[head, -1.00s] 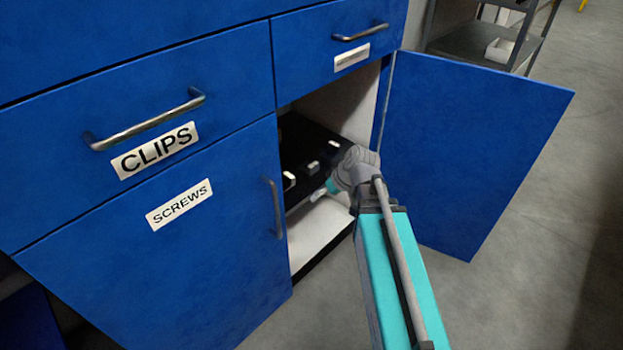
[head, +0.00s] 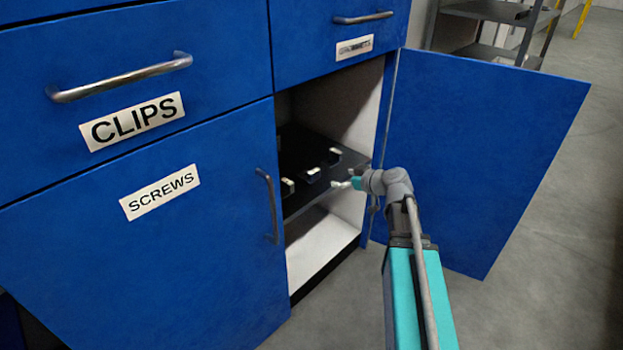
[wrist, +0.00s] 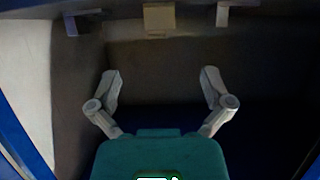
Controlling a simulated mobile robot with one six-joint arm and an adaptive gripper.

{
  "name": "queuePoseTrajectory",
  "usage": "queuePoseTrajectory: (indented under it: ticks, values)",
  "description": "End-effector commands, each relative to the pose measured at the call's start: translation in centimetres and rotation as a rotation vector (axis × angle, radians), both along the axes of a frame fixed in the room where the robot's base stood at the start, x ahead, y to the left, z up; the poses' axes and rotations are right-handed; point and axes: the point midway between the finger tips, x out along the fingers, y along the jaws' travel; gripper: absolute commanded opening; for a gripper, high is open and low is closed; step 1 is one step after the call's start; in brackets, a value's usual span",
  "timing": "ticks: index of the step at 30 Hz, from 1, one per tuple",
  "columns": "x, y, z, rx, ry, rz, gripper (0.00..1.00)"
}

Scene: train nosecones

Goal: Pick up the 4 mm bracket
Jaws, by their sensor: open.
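Three small brackets stand in a row on the dark shelf (head: 325,182) inside the open cabinet: a left bracket (head: 287,187), a middle bracket (head: 312,174) and a right bracket (head: 335,155). I cannot read sizes, so I cannot tell which is the 4 mm one. My gripper (head: 345,184) is at the shelf's front edge, near the brackets. In the wrist view my gripper (wrist: 161,78) is open and empty. A pale tan bracket (wrist: 159,19) lies beyond the fingertips, roughly centred between them. Grey brackets show at the left (wrist: 82,20) and right (wrist: 232,10), partly cut off.
The blue cabinet door (head: 480,150) stands open to the right of my arm. The closed SCREWS door (head: 190,240) bounds the opening on the left. A white lower compartment (head: 315,240) lies below the shelf. A grey rack (head: 490,30) stands behind.

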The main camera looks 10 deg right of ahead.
Motion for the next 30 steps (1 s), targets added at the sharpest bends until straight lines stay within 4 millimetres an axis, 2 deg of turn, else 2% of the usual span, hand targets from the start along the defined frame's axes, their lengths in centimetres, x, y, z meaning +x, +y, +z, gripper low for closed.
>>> queuePoseTrajectory:
  ticks: [11,24,30]
  values:
    - [0.8,0.5,-0.6,0.001,0.003,0.0,1.0]
    - [5.4,3.7,-3.0,0.0,0.004,0.0,1.0]
    - [6.4,4.5,-3.4,0.0,0.003,-0.001,1.0]
